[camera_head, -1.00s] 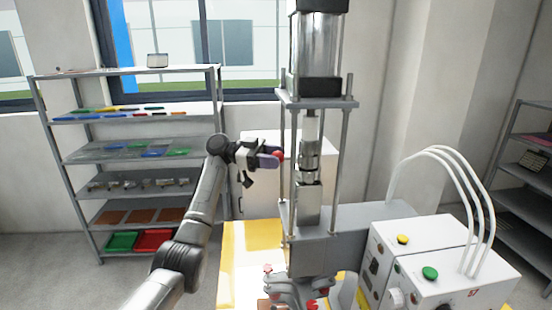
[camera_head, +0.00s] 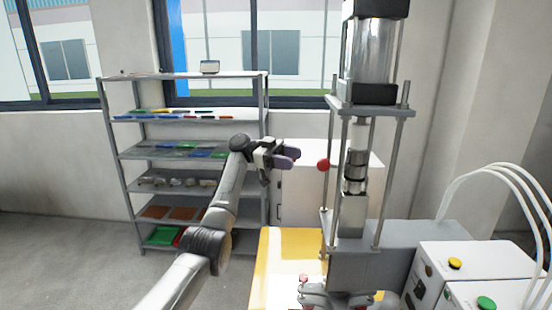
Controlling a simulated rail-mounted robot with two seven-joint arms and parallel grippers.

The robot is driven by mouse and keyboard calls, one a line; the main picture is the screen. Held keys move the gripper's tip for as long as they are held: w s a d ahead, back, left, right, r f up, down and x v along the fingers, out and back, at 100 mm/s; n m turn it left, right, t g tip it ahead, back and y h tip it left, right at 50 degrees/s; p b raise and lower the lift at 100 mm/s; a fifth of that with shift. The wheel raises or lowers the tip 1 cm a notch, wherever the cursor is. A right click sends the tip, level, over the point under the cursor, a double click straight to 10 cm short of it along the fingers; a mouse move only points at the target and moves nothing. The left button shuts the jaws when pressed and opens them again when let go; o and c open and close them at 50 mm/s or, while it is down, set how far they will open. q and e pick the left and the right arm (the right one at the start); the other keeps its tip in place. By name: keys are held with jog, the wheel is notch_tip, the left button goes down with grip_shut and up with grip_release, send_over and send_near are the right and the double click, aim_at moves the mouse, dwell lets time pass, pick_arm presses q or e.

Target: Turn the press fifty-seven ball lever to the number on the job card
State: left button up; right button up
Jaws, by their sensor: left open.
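The press (camera_head: 372,50) stands right of centre with a silver cylinder, a ram and upright rods. A red ball (camera_head: 323,164), which looks like the lever's end, shows at the left side of the press; its shaft is not clear. My left gripper (camera_head: 291,156) is left of the red ball, open and empty, with a clear gap between its fingers and the ball. My right gripper is not in view. I cannot make out a job card or any number in this view.
A yellow surface (camera_head: 284,262) lies at the press foot. A metal shelf (camera_head: 190,130) with coloured parts stands behind my left arm.

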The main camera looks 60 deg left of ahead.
pick_arm(q)
jog(key=shift+v, duration=2.5)
